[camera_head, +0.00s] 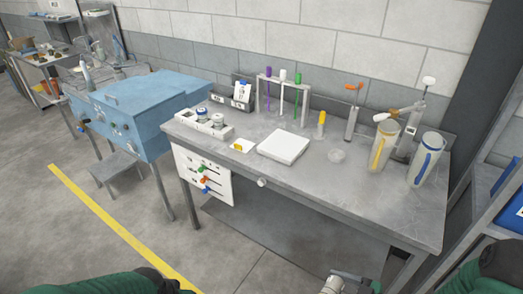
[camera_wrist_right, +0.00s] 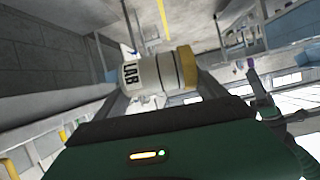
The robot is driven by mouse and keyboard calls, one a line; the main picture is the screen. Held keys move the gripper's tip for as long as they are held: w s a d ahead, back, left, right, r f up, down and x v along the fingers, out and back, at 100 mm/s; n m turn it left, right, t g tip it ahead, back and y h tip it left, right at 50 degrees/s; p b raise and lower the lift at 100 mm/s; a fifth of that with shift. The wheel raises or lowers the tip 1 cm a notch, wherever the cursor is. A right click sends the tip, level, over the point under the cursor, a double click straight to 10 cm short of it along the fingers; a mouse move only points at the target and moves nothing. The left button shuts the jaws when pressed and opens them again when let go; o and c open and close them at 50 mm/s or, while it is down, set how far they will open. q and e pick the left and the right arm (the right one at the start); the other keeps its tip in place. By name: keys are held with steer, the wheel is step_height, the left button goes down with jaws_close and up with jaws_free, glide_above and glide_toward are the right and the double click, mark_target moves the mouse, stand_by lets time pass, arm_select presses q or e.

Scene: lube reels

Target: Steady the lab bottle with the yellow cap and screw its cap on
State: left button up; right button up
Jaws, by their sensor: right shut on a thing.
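My right gripper (camera_wrist_right: 157,72) is shut on a pale bottle (camera_wrist_right: 150,72) in the right wrist view. The bottle has dark "LAB" lettering and a yellow end (camera_wrist_right: 188,66); I cannot tell whether that end is a cap or a band. In the head view, my right gripper (camera_head: 352,277) is at the bottom edge, in front of the bench, with only a small pale part of the bottle (camera_head: 332,285) showing. A small yellow piece (camera_head: 238,148) lies on a white card on the bench; I cannot tell whether it is a cap. My left gripper is not in view.
A blue cabinet (camera_head: 140,110) stands left. The bench's front right is clear.

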steer(key=shift+a, duration=0.1)
stand_by(0.4)
steer(key=w+a+f+n+g+y, duration=0.2)
steer(key=a+n+g, duration=0.6)
steer(key=a, duration=0.7)
steer(key=shift+a+g, duration=0.15)
steer(key=shift+g, duration=0.45)
steer(key=shift+y, duration=0.3)
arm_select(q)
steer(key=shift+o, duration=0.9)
arm_select(e)
jaws_close()
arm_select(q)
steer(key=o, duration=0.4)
